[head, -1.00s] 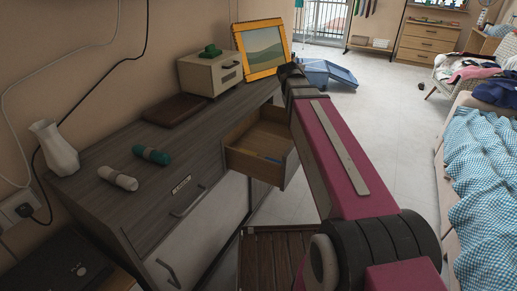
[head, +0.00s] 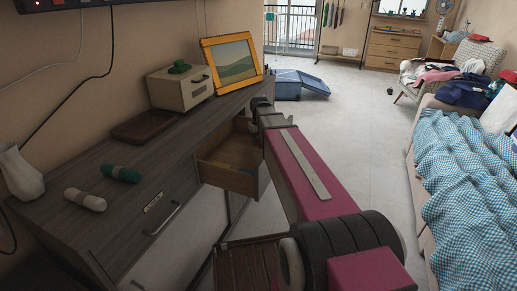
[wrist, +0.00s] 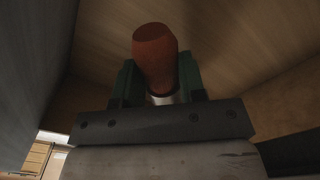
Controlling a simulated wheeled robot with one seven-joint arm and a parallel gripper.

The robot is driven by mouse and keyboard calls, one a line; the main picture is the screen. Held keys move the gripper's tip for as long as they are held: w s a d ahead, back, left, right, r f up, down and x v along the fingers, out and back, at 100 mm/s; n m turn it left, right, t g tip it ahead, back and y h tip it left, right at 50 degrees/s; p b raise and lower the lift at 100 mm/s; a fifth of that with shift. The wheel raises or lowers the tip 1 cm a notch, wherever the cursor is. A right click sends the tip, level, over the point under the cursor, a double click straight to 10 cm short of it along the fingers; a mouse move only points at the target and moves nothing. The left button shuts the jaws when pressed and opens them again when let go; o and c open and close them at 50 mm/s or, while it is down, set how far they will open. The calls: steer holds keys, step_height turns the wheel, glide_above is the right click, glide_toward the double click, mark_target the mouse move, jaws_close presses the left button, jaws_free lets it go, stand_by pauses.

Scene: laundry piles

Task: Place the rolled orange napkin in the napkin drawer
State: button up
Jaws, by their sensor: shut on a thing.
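The rolled orange napkin (wrist: 154,55) stands up between the green fingers of my gripper (wrist: 157,80) in the wrist view. The gripper is shut on it. Pale wood surfaces (wrist: 235,50) surround the roll there, seemingly the inside of a drawer. My arm reaches to the drawer's right side; the fingers and the napkin are hidden in that view.
On the cabinet top (head: 75,165) lie a white roll (head: 85,199) and a teal roll (head: 121,173). A vase (head: 20,173), brown tray (head: 145,123), small beige box (head: 180,88) and yellow-framed picture (head: 231,61) stand there too. A bed (head: 465,175) is at right, with open floor between.

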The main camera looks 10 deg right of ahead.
steer(key=shift+f, duration=1.95)
steer(key=shift+f, duration=0.1)
steer(key=o, duration=1)
step_height(320, 180, up, 12)
steer(key=shift+r, duration=0.15)
